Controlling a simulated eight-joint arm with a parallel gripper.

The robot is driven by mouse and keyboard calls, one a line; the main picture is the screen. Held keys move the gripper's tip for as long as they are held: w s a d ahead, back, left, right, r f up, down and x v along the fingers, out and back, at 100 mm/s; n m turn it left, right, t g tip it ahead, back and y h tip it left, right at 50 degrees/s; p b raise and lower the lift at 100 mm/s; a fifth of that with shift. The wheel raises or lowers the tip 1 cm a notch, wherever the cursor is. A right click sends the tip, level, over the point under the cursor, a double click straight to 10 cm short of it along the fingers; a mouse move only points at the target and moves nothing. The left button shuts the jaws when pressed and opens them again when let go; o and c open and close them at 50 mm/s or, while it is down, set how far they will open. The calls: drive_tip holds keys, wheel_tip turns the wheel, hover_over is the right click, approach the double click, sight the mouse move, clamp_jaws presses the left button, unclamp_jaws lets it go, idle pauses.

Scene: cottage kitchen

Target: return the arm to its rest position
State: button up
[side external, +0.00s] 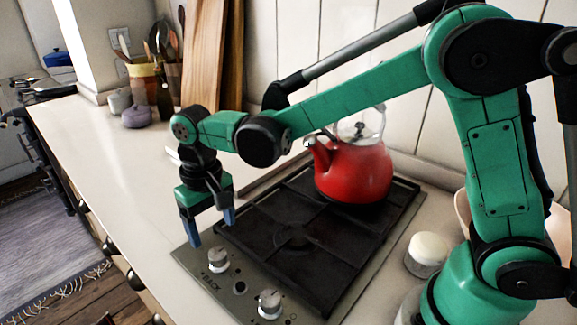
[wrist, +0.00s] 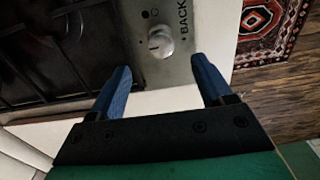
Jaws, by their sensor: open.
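My gripper (side external: 212,230) is open and empty, pointing down near the left corner of the stove in the side view. Its blue fingertips also show in the wrist view (wrist: 162,88), spread apart with nothing between them but counter and the stove's edge. The green arm reaches out over the stove (side external: 335,290) from the right, with its elbow raised. A stove knob (wrist: 160,42) lies just beyond the fingers in the wrist view. Whether the fingertips touch the counter or stove cannot be told.
A red kettle (side external: 353,172) stands on the back of the stove, below the forearm. A white-topped jar (side external: 427,252) is near my base. The counter's left (side external: 90,150) is clear.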

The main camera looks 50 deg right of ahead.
drive_tip(key=s+d+r+t, duration=0.2)
drive_tip(key=s+d+t, duration=0.1)
drive_tip(key=d, duration=0.3)
drive_tip(key=s+d+r+t, duration=0.3)
drive_tip(key=s+d, duration=0.2)
drive_tip(key=s, duration=0.1)
drive_tip(key=shift+d+r+t, duration=0.35)
drive_tip(key=shift+t, duration=0.05)
drive_tip(key=shift+s, duration=0.1)
